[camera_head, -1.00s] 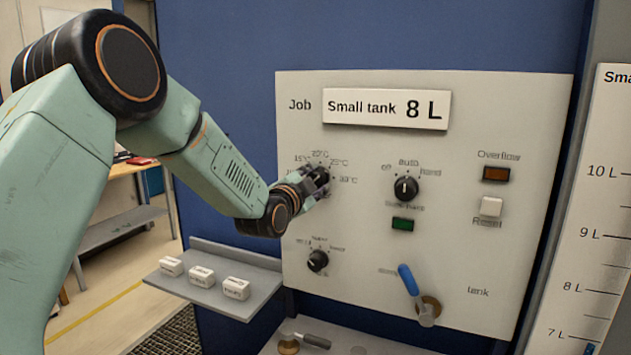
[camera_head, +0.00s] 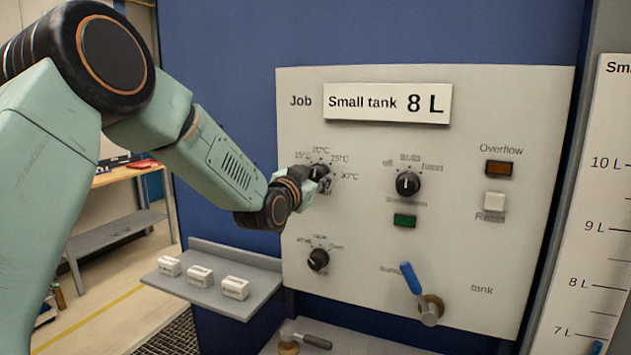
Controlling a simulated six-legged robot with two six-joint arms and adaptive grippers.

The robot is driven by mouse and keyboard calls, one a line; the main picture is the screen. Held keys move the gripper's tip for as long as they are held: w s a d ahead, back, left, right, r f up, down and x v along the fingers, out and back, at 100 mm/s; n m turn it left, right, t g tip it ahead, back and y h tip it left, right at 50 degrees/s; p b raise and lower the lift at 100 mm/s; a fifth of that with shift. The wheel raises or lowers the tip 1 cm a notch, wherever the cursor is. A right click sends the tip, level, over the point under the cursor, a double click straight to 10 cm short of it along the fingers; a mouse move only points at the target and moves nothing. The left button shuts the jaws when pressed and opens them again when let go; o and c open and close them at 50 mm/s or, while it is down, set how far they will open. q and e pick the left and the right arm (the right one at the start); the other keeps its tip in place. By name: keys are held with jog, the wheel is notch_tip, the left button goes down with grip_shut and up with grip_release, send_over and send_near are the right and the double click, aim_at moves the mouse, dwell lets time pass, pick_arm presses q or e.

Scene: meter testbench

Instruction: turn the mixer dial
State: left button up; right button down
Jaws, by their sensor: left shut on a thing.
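The mixer dial (camera_head: 319,172) is a black knob on the light panel, with temperature marks from 15°C to 30°C around it. My left gripper (camera_head: 316,180) is at this dial and shut on it, reaching in from the left. The fingers and wrist hide part of the dial, mostly its lower left side. The dial's exact pointer direction is hard to make out. My right gripper is not in view.
The light panel (camera_head: 450,262) also holds an off/auto/hand knob (camera_head: 407,184), a lower-left knob (camera_head: 318,260), a blue lever (camera_head: 411,278) and a white button (camera_head: 494,201). A grey shelf (camera_head: 205,293) with small white blocks juts out below my left arm.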

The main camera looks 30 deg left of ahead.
pick_arm(q)
jog(key=shift+f+n, duration=0.5)
jog(key=shift+n, duration=0.2)
jog(key=o, duration=0.9)
jog(key=shift+o, duration=1.4)
jog(key=shift+r, duration=0.3)
jog(key=s, duration=1.2)
jog(key=shift+d, duration=0.35)
